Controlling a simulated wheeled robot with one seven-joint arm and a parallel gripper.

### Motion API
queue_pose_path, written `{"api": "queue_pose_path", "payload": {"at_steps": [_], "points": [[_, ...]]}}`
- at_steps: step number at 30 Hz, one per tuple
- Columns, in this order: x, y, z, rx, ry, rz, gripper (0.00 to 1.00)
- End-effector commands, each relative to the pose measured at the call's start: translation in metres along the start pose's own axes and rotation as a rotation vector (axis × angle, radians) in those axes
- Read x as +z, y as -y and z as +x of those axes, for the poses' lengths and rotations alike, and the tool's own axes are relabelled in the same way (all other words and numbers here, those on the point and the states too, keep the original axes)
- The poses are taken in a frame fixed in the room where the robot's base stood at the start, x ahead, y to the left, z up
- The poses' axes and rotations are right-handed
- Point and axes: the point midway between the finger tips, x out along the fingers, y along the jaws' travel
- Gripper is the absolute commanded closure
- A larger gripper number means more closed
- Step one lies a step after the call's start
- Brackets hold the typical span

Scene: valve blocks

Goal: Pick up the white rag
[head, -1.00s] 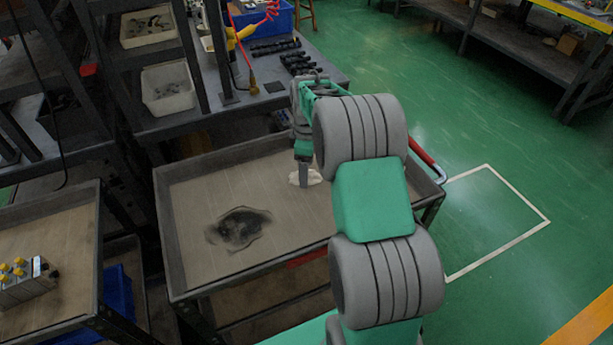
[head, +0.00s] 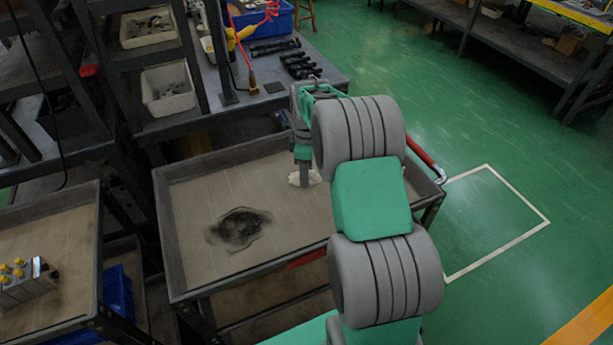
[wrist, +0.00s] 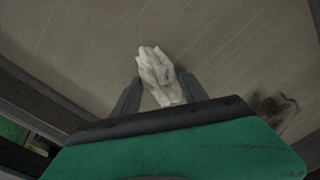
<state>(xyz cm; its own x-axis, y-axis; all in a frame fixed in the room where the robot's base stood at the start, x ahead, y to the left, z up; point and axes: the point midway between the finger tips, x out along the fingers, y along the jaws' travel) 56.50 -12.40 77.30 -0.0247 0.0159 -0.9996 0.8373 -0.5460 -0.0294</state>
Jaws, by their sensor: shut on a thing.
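The white rag (head: 314,178) is a small crumpled cloth at the far right part of the cart's tray top. In the wrist view the rag (wrist: 157,72) sits bunched between my two fingers, its far end sticking out past them. My gripper (head: 304,182) points down at the rag, and in the wrist view my gripper (wrist: 160,88) is shut on it. In the head view the fingers hide part of the rag. It is at or very near the tray surface; I cannot tell whether it is clear of it.
The cart's tray (head: 185,235) has raised dark rims and a dark stain (head: 238,229) left of my gripper. Another cart (head: 60,215) at the left holds a valve block (head: 28,280). A bench with bins (head: 167,90) stands behind. Green floor lies open at the right.

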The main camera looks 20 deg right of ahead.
Motion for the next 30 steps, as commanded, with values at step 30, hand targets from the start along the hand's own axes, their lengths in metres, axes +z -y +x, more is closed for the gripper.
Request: {"api": "queue_pose_path", "payload": {"at_steps": [30], "points": [[0.013,0.098,-0.108,0.003,-0.001,-0.003,0.88]]}}
